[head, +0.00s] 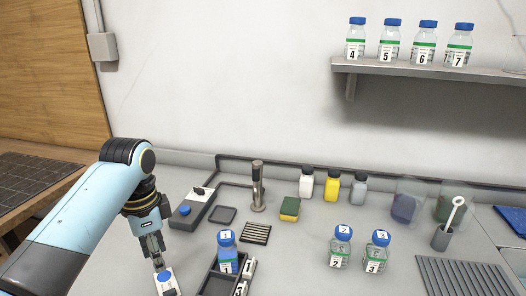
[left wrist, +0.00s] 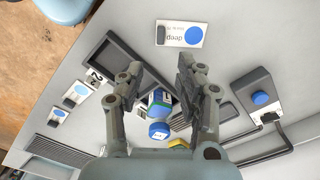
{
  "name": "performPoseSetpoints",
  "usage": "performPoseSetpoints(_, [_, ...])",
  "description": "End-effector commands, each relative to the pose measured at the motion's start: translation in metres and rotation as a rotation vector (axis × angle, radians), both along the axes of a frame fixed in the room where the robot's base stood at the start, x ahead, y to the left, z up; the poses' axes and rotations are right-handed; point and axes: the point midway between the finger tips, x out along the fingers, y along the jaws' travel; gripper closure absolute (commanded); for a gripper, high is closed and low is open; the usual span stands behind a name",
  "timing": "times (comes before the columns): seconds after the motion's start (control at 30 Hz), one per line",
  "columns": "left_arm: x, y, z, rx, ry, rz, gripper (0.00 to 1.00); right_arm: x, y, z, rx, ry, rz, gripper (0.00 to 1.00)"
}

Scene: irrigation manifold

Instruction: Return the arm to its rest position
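My left arm comes in from the left in the head view. Its gripper (head: 157,260) points down just behind a white box with a blue button (head: 166,282). In the left wrist view the two fingers of the left gripper (left wrist: 161,68) stand apart with nothing held between them. The button box (left wrist: 181,34) lies beyond the fingertips there. Whether the gripper touches the box I cannot tell. My right gripper is in neither view.
A bottle with blue contents (head: 227,256) stands in a dark tray (head: 254,240) right of the gripper. Bottles 2 (head: 340,248) and 3 (head: 376,253) stand further right. A grey button box (head: 190,214) is behind. A shelf (head: 430,70) holds several bottles.

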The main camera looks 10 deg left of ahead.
Motion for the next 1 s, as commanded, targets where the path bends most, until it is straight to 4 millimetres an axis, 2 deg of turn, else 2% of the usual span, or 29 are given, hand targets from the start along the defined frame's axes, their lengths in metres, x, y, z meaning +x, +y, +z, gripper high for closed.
performPoseSetpoints(0.13, [-0.044, 0.001, -0.013, 0.018, -0.046, 0.128, 0.64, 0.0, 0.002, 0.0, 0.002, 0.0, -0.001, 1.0])
performPoseSetpoints(0.2, [-0.075, 0.001, -0.015, 0.025, -0.089, 0.228, 0.64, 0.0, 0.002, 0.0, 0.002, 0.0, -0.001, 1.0])
performPoseSetpoints(0.3, [-0.113, 0.0, -0.01, 0.022, -0.148, 0.355, 0.64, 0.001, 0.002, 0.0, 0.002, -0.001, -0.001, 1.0])
performPoseSetpoints(0.5, [-0.165, -0.003, 0.01, 0.002, -0.229, 0.53, 0.64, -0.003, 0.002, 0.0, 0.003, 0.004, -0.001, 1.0])
performPoseSetpoints(0.7, [-0.202, -0.006, 0.033, -0.026, -0.284, 0.656, 0.64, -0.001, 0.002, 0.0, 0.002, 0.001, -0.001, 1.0])
performPoseSetpoints(0.9, [-0.231, -0.009, 0.057, -0.058, -0.327, 0.757, 0.64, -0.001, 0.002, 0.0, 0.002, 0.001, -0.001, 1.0])
performPoseSetpoints(1.0, [-0.224, -0.007, 0.027, -0.053, -0.318, 0.762, 0.64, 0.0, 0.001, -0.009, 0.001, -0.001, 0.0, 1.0])
